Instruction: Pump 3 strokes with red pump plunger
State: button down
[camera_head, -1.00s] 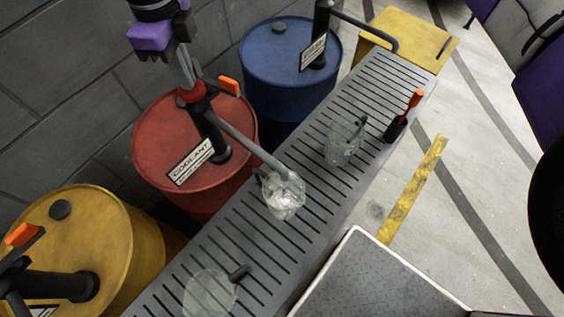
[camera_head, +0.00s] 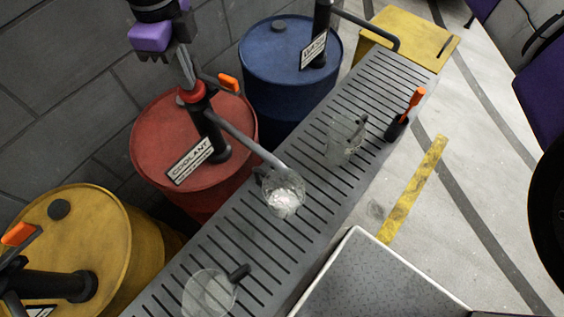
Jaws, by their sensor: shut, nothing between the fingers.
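The red drum (camera_head: 155,140) marked COOLANT carries a dark upright pump (camera_head: 212,128) with a red plunger top (camera_head: 192,93). My gripper (camera_head: 188,80) is above it at the upper left, shut and empty, its slim grey fingers reaching down to the red top. I cannot tell whether they touch it. A grey spout (camera_head: 245,142) runs from the pump towards a clear jug (camera_head: 285,195) on the slatted bench. Pale, bright contents show in the jug. An orange-tipped lever (camera_head: 229,82) sits beside the pump.
A yellow drum (camera_head: 110,225) and a blue drum (camera_head: 285,75) flank the red one. Other clear jugs (camera_head: 345,140) (camera_head: 208,295) and an orange-handled tool (camera_head: 410,105) stand on the slatted bench (camera_head: 265,240). A wall lies behind the drums.

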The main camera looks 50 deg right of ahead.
jog(key=shift+r+p, duration=1.6)
jog(key=shift+r, duration=1.9)
jog(key=shift+f, duration=0.2)
jog(key=shift+f+b, duration=2.9)
jog(key=shift+f, duration=0.55)
jog(key=shift+r, duration=0.1)
jog(key=shift+r+p, duration=1.6)
jog(key=shift+r, duration=1.95)
jog(key=shift+f, duration=0.15)
